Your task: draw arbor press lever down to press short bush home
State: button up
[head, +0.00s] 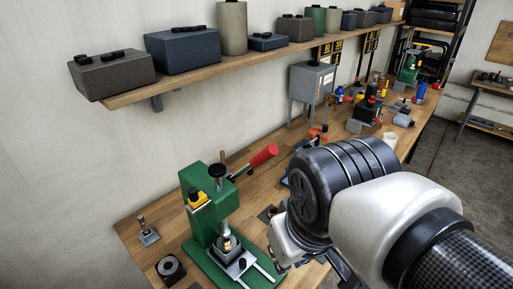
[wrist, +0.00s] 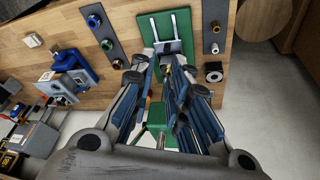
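The green arbor press (head: 207,208) stands on the wooden bench in the head view. Its lever ends in a red grip (head: 264,156) and slants up to the right. A small brass-coloured piece, seemingly the short bush (head: 228,243), is under the ram on a grey plate. In the wrist view the press's green base (wrist: 181,21) lies beyond my fingers, its body partly hidden by them. My gripper (wrist: 160,68) is open, its fingers apart, above the press area. I see no grip between them. In the head view my arm mostly hides the gripper.
A dark ring-shaped part (head: 170,268) and a small post on a plate (head: 148,232) are left of the press. A strip with several rings (wrist: 107,45) and a blue fixture (wrist: 75,72) lie on the bench. A shelf (head: 200,75) with boxes runs above.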

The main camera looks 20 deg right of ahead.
jog(key=o, duration=0.5)
jog(key=w+r+n+g+h+p, duration=0.1)
jog(key=w+r+n+g+p, duration=0.2)
jog(key=w+r+p, duration=0.5)
jog(key=w+r, duration=0.3)
jog(key=r, duration=0.4)
jog(key=shift+w+a+r+h+p, duration=0.2)
jog(key=shift+w+r+h+p, duration=0.1)
jog(key=shift+w+r+p, duration=0.1)
notch_tip(320, 180, up, 6)
jog(key=n+g+h+p, duration=0.2)
jog(key=n+g+p, duration=0.1)
jog(key=p, duration=0.5)
send_over(267, 155)
jog(key=w+a, duration=0.5)
jog(key=b+x, duration=0.2)
jog(key=x, duration=1.4)
jog(key=shift+s+d+f+b, duration=0.15)
jog(key=shift+f+b, duration=0.15)
jog(key=shift+f, duration=0.05)
jog(key=shift+c, duration=0.3)
grip_shut()
